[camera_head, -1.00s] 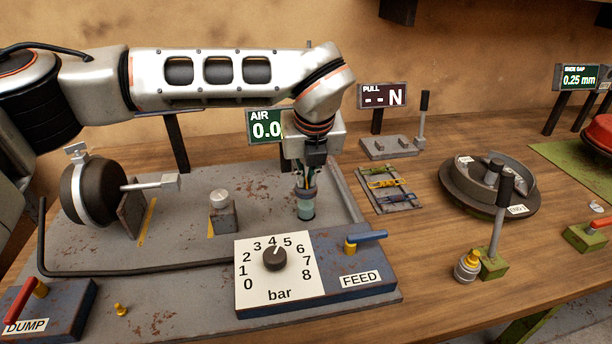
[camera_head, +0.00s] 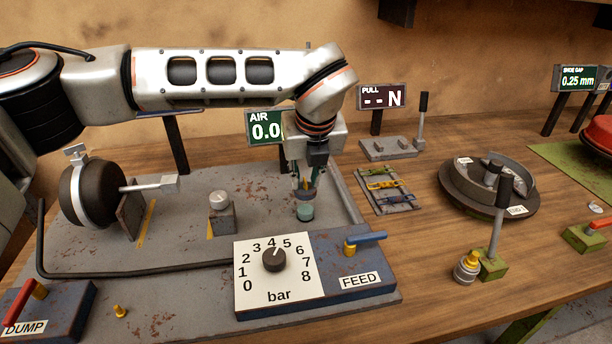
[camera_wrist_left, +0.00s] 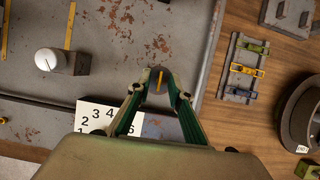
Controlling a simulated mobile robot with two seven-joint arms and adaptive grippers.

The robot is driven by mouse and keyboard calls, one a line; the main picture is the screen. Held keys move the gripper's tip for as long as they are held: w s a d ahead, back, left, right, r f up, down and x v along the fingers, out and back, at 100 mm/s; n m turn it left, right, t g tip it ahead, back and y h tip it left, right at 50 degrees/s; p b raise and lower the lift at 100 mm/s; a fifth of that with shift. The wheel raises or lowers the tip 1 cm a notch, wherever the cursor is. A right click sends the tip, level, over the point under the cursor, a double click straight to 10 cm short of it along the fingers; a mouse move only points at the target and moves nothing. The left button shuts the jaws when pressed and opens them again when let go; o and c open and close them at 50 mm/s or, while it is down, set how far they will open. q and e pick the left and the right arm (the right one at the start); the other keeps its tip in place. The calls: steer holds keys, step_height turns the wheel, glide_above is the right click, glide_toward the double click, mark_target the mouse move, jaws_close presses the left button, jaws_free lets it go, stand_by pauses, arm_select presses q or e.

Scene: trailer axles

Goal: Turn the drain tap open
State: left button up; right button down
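A small round grey fitting (camera_wrist_left: 155,98) with a teal side (camera_head: 305,212) stands on the grey metal plate, right of centre. Its top carries a yellow bar in the left wrist view. No label marks it, but it looks like the drain tap. My left gripper (camera_head: 306,185) points straight down over it. In the left wrist view, the two green-sided fingers (camera_wrist_left: 160,91) lie on either side of its top. I cannot tell whether the fingertips touch it. My right gripper is not in view.
The bar dial panel (camera_head: 274,278) and blue FEED lever (camera_head: 366,240) stand in front of the gripper. A metal post (camera_head: 220,212) stands left of it. The red DUMP lever (camera_head: 25,306) is at the front left. The AIR display (camera_head: 264,127) stands behind, partly hidden by my wrist.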

arm_select(q)
steer(key=v, duration=1.2)
steer(key=shift+s, duration=0.1)
